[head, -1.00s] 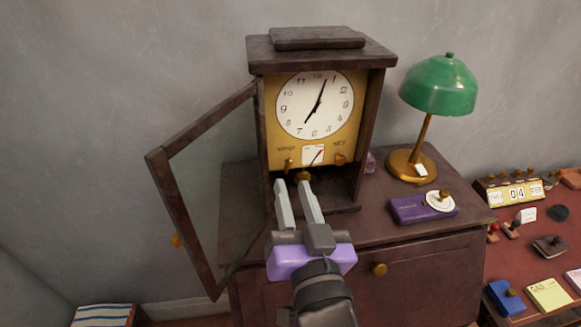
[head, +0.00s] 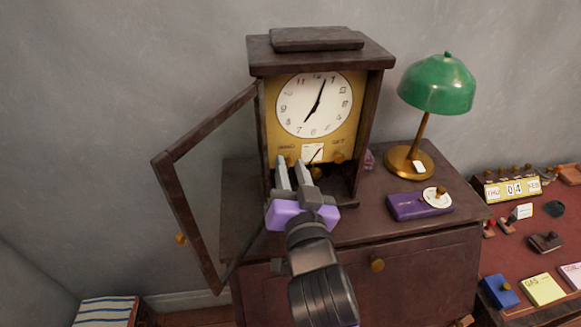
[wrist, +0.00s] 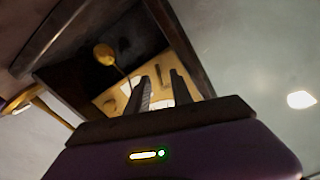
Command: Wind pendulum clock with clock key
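The pendulum clock (head: 377,100) stands on a dark cabinet with its glass door (head: 187,215) swung open to the left. Its white dial (head: 314,104) sits on a yellow panel (head: 335,140) with labels below it. A brass knob (head: 339,157) shows at the lower right of the panel. My gripper (head: 291,160) reaches to the lower left of the panel, its fingers apart with nothing visibly held. They also show apart in the wrist view (wrist: 160,76), where the round brass pendulum bob (wrist: 104,54) hangs left of them. I cannot make out the clock key; the fingers hide the panel's lower left.
A green lamp (head: 437,85) and a purple box (head: 420,205) with a white disc stand right of the clock. The clock's side walls and open door flank my gripper.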

